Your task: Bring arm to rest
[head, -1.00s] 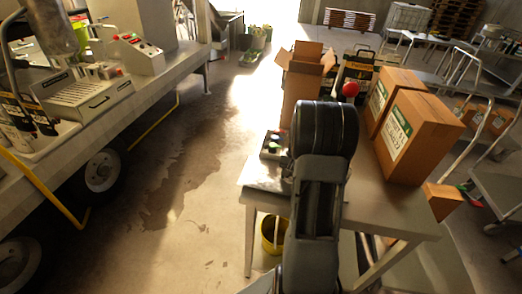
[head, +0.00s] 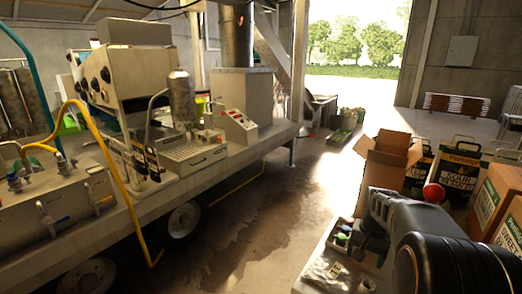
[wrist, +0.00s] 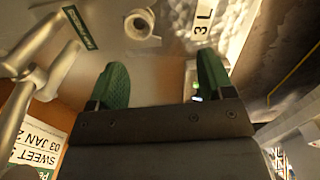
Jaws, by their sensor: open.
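My gripper (wrist: 163,78) is open in the wrist view. Its two green fingers stand wide apart with nothing between them. Beyond them lie a pale surface, a white ring-shaped fitting (wrist: 140,24) and a label marked "3 L" (wrist: 203,20). In the head view my dark arm fills the lower right corner, bent over the table beside the open cardboard box.
An open cardboard box (head: 386,165), printed sacks (head: 458,168) and closed cartons (head: 498,205) stand close to my arm. The trailer bed (head: 185,170) with its press equipment runs along the left.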

